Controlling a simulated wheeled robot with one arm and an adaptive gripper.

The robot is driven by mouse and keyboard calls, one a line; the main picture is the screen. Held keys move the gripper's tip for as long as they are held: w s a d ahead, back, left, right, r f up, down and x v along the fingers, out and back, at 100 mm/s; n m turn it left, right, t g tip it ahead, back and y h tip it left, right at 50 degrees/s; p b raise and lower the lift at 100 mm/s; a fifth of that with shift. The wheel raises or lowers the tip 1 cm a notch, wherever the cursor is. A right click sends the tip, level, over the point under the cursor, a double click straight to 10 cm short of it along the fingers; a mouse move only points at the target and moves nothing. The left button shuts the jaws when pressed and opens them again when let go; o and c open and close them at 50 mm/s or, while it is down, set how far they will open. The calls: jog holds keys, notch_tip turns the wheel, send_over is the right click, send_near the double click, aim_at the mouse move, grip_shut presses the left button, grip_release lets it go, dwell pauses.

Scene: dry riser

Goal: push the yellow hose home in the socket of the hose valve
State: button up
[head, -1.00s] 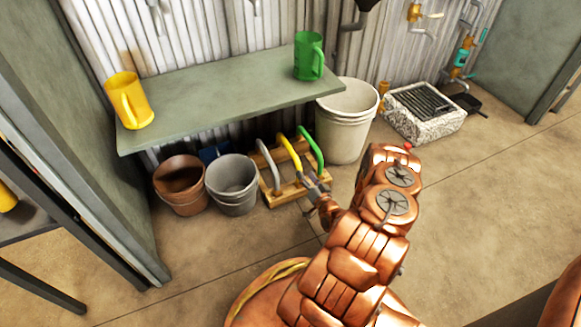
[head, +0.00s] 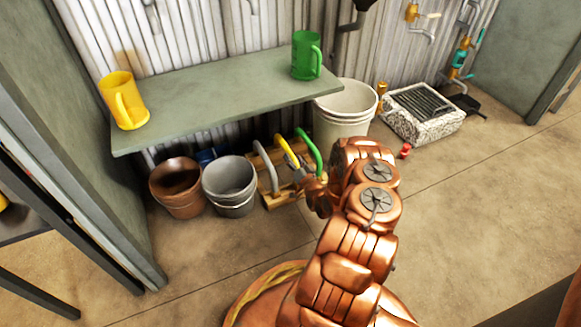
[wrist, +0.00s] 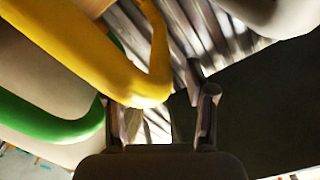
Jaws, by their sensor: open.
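The yellow hose (head: 286,153) is a bent tube standing in the wooden rack (head: 279,199), between a grey hose (head: 266,165) and a green hose (head: 309,152). My gripper (head: 298,174) is at the rack, close to the yellow hose, and its wrist partly covers the rack. In the wrist view the yellow hose (wrist: 150,80) looms large, its bend at the fingers of my open gripper (wrist: 162,108). I cannot tell whether they touch. A brass valve (head: 412,13) is on the wall at the top; I cannot tell whether it is the hose valve, and no socket is clear.
A grey-green shelf (head: 215,112) overhangs the rack's back, with a yellow mug (head: 122,102) and green mug (head: 306,55). A brown pot (head: 177,187), grey bucket (head: 230,187) and white bucket (head: 345,115) flank the rack. A stone drain (head: 422,111) stands right. Floor in front is open.

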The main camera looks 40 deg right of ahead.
jog(key=shift+w+d, duration=0.25)
jog(key=shift+w, duration=0.35)
jog(key=shift+c, duration=0.2)
grip_shut()
